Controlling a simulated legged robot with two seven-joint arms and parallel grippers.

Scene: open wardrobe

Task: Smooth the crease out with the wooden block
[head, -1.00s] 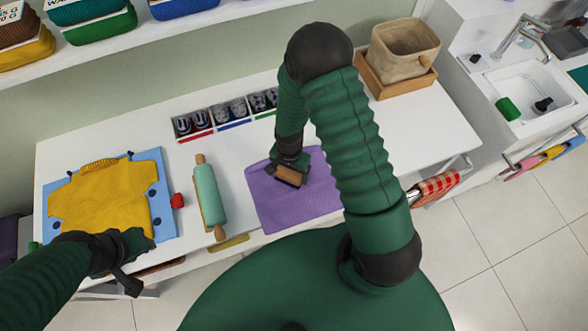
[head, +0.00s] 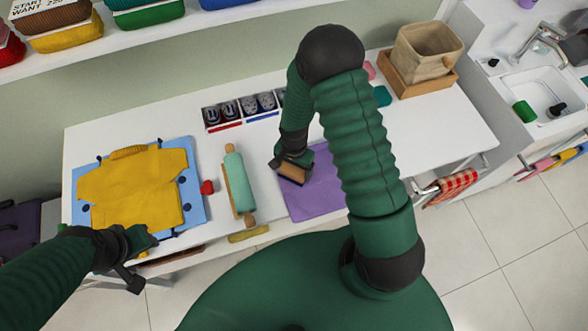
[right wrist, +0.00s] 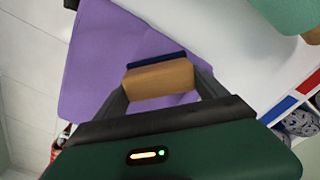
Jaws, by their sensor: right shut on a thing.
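My right gripper (head: 291,163) is shut on the wooden block (head: 294,173), at the upper left edge of the purple cloth (head: 318,195). In the right wrist view the tan block (right wrist: 160,78) sits between the two fingers, with a dark blue strip along its far side. My right arm hides the cloth's right part in the head view. My left gripper (head: 142,262) is empty, its fingers apart, near the table's front edge.
A teal rolling pin (head: 240,182) lies left of the cloth. Further left are a red piece (head: 207,187) and a yellow shirt (head: 135,188) on a blue board (head: 196,205). Small bins (head: 240,108) line the back. A fabric basket (head: 425,52) stands at the back right.

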